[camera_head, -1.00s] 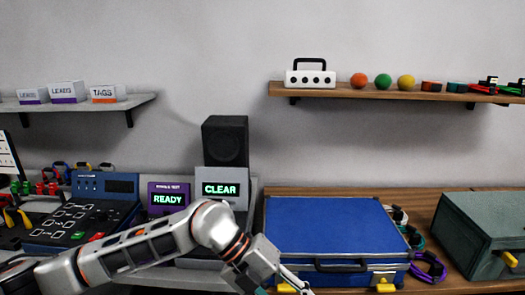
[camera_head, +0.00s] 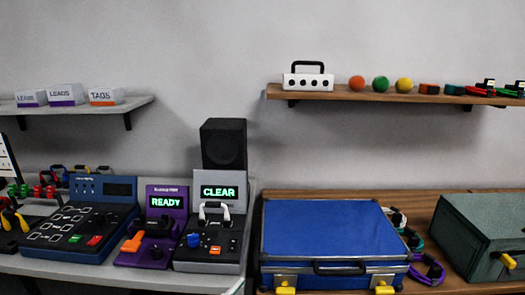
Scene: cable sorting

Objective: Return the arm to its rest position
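Neither of my arms nor grippers shows in the head view now. The blue case (camera_head: 322,230) lies closed on the wooden bench, with its dark handle and yellow latches facing me. To its left stand a purple tester (camera_head: 153,248) with a lit READY screen and a dark grey device (camera_head: 208,255) with a lit CLEAR screen and a white handle. A blue control panel (camera_head: 82,230) with red and green buttons sits farther left.
A black speaker (camera_head: 224,145) stands behind the devices. A green-grey box (camera_head: 485,235) and coiled cables (camera_head: 430,268) are right of the case. A left shelf (camera_head: 75,106) holds labelled boxes; a wooden shelf (camera_head: 340,94) holds coloured balls and small items.

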